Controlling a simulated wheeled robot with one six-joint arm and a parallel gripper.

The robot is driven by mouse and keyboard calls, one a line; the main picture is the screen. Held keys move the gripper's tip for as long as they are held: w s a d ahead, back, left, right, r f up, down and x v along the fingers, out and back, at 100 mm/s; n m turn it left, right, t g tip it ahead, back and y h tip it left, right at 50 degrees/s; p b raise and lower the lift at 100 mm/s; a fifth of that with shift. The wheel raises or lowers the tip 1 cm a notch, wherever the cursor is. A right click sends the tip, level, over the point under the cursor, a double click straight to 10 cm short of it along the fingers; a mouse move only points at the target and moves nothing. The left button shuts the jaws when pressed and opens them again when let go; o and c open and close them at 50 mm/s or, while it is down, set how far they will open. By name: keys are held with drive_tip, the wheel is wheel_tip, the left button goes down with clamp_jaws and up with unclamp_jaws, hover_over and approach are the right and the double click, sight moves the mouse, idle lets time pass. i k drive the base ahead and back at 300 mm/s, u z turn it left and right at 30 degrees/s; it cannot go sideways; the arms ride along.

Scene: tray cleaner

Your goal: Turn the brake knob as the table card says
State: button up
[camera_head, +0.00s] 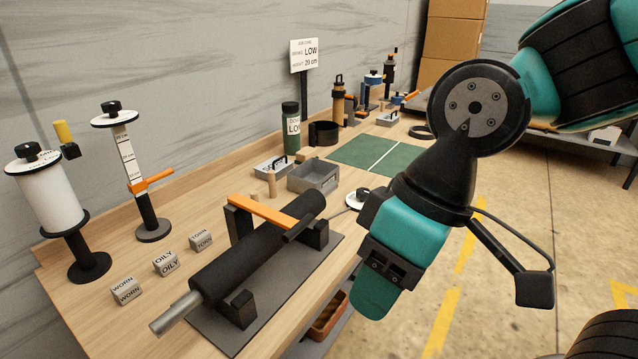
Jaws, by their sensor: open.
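The table card (304,56) stands on a black post at the back wall. Its large word is LOW, with a smaller line that seems to read 29 cm. No knob is legibly marked as the brake. A black knob (26,150) sits on a white disc above the white roll at far left. A second black knob (111,107) tops the scale post beside it. A white dial with a dark knob (357,197) lies mid-table, partly behind my arm.
A dark roller (255,247) on a grey base fills the front table, with an orange bar (262,211) across it. Labelled grey cubes (166,263) lie left. A grey bin (313,177), green mat (375,153) and bottle (291,130) stand behind. Open floor lies right.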

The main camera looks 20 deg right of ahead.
sight(362, 193)
drive_tip(key=z, duration=0.15)
drive_tip(key=i, duration=0.95)
drive_tip(key=z, duration=0.4)
